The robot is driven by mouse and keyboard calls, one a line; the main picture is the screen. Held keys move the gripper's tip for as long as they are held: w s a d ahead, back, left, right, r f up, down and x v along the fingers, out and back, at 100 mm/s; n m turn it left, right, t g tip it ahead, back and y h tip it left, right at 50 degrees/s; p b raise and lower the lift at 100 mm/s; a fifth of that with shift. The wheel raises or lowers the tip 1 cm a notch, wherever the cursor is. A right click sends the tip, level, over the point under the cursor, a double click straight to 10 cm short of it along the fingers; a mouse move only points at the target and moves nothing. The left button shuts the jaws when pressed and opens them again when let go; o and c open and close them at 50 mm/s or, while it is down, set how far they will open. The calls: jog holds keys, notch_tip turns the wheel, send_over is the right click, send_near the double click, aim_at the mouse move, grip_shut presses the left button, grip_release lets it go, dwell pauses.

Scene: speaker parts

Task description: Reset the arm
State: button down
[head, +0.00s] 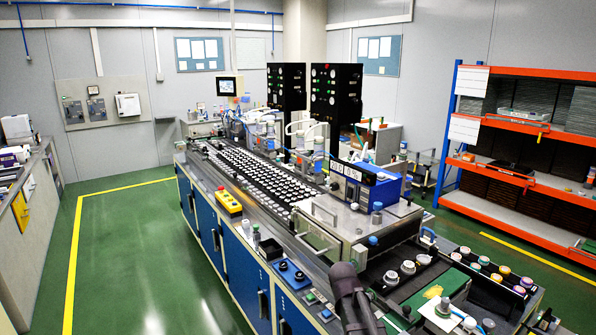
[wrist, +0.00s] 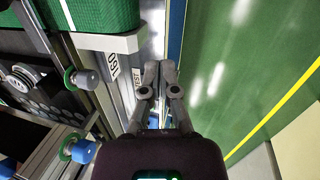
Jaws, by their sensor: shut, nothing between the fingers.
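My gripper (wrist: 158,68) shows in the wrist view with its two grey fingers together and nothing between them. It hangs over the edge of the machine bench, between a grey metal rail (wrist: 118,75) on the left and the green floor (wrist: 225,75) on the right. A dark part of my arm rises at the bottom middle of the head view. My fingertips cannot be made out there.
The long machine bench (head: 225,235) carries a conveyor with many round speaker parts (head: 270,182). Jars and parts stand on its near right end. An orange shelf (head: 530,182) stands at the right. The floor (head: 130,240) left of the bench is clear.

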jog(key=s+d+f+m+g+y+b, duration=0.1)
jog(key=s+f+m+y+b, duration=0.1)
jog(key=s+m, duration=0.5)
jog(key=s+f, duration=0.1)
jog(key=s, duration=0.5)
jog(key=shift+d+f+y, duration=0.15)
jog(key=shift+f+y, duration=0.05)
jog(key=shift+y, duration=0.1)
jog(key=shift+w, duration=0.1)
